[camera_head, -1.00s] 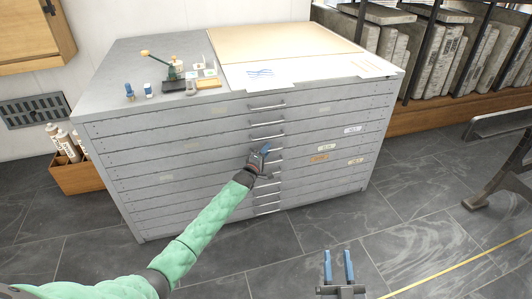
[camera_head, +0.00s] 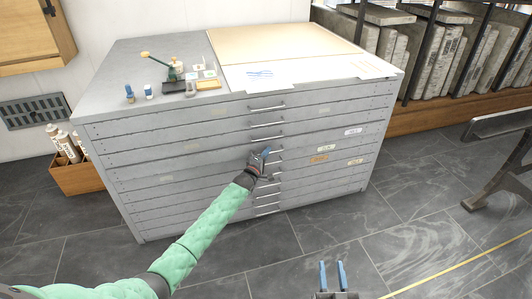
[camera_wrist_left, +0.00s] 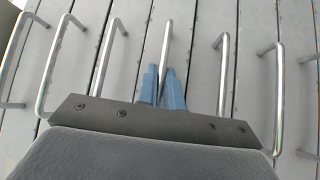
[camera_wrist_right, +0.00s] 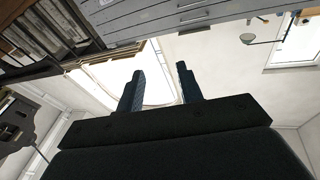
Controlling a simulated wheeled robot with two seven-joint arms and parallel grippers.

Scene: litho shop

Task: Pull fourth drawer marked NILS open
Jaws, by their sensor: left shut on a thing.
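A grey flat-file cabinet (camera_head: 200,160) has several wide, shallow drawers with a central column of bar handles. My left gripper (camera_head: 265,154) is at this column, around mid-height. In the left wrist view its blue fingers (camera_wrist_left: 162,85) are closed on one bar handle (camera_wrist_left: 166,42), with other handles on both sides. The gripper hides part of the handle column in the head view. My right gripper (camera_head: 333,268) is open and empty, low in front of the cabinet.
The cabinet top holds papers (camera_head: 258,75), a small press-like tool (camera_head: 172,72) and blue-topped bottles (camera_head: 130,93). A wooden box of rolls (camera_head: 80,178) stands at the left, and a slab rack (camera_head: 410,60) at the right. The floor in front is clear.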

